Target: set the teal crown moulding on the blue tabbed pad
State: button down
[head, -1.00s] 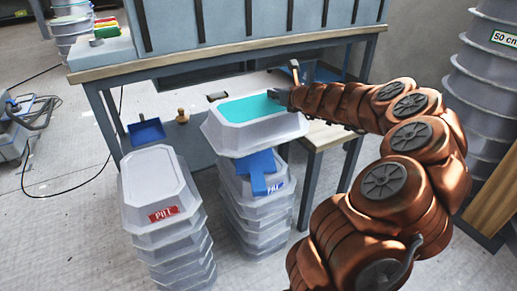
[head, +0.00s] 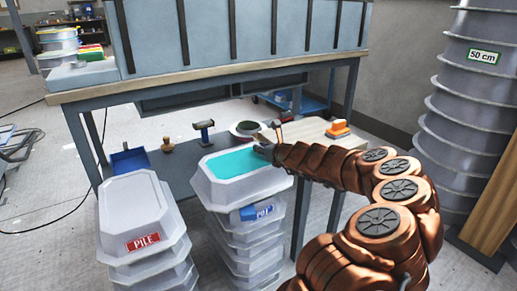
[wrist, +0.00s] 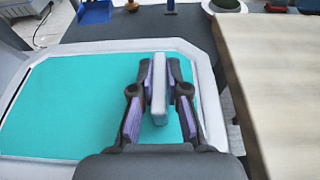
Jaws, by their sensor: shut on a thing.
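The teal crown moulding (head: 236,187) is a pale grey shell with a teal top, level over the right-hand stack. My gripper (head: 264,150) is at its far right edge. In the wrist view my gripper (wrist: 160,88) is shut on an upright grey grip piece (wrist: 160,108) on the moulding's teal top (wrist: 85,105). The blue tabbed pad (head: 257,211) lies on the right-hand stack, mostly hidden under the moulding; its blue tab shows at the front. I cannot tell whether the moulding touches the pad.
A left-hand stack of grey moulds (head: 141,205) with a red label stands close beside. A workbench (head: 215,76) is behind. A wooden board (head: 305,131) is just right of my gripper, with an orange-handled tool (head: 337,129). Tall stacked rings (head: 475,115) stand at right.

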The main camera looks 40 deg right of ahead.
aim_at(252, 144)
jog(key=shift+w+d+b, duration=0.2)
jog(key=shift+w+d, duration=0.15)
jog(key=shift+w, duration=0.35)
jog(key=shift+w+d+b, duration=0.2)
jog(key=shift+w+d, duration=0.1)
jog(key=shift+w, duration=0.4)
jog(key=shift+w+f, duration=0.15)
jog(key=shift+w, duration=0.15)
jog(key=shift+f+b, duration=0.4)
jog(key=shift+b, duration=0.2)
jog(key=shift+s+f, duration=0.1)
jog(key=c, duration=1.2)
grip_release()
jog(key=shift+r, duration=0.2)
jog(key=p+v, duration=0.4)
jog(key=v, duration=0.8)
